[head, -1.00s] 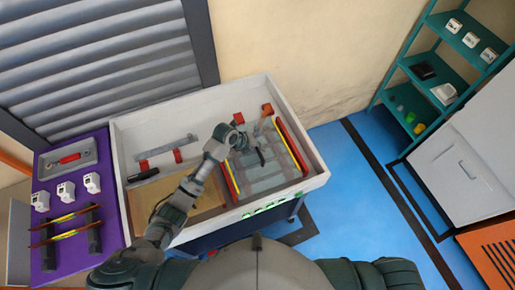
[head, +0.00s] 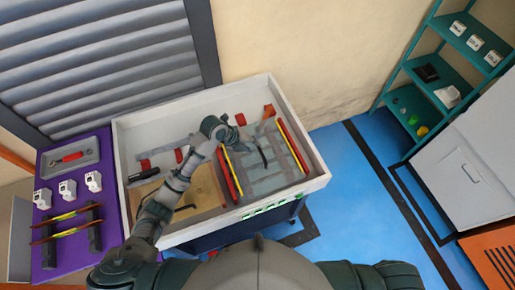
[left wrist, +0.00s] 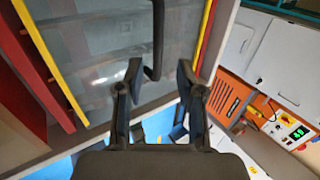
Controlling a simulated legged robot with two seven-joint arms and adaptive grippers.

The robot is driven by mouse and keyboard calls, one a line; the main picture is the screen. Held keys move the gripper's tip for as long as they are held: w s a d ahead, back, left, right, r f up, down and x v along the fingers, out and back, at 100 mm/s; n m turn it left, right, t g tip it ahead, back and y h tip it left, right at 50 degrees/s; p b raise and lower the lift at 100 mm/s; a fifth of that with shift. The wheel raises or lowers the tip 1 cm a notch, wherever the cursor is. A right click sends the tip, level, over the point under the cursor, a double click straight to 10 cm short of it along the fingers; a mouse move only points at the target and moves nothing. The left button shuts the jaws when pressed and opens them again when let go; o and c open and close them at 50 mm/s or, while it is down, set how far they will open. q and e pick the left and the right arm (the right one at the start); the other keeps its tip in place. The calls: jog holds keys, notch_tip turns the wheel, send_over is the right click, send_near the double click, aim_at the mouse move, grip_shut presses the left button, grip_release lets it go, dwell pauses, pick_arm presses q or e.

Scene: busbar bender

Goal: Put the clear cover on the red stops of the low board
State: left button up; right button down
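The clear cover (head: 272,178) is a see-through sheet with a black bar handle (head: 263,157). It lies between two red and yellow rails in the right part of the white-walled tray. Red stops (head: 145,164) stand along the tray's back, behind a tan board (head: 202,190); whether this is the low board I cannot tell. My left gripper (head: 240,137) is over the cover's left back part. In the left wrist view, its two fingers (left wrist: 158,72) are open, with the handle (left wrist: 158,35) between and beyond the tips, touching neither. My right gripper is out of view.
The rails (head: 230,176) flank the cover closely. The tray wall (head: 322,180) rises all round. A purple table (head: 75,250) with a red-handled tool and white devices stands left. Blue floor is clear at the right, before a green shelf (head: 425,98).

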pick_arm(q)
jog(key=v, duration=0.5)
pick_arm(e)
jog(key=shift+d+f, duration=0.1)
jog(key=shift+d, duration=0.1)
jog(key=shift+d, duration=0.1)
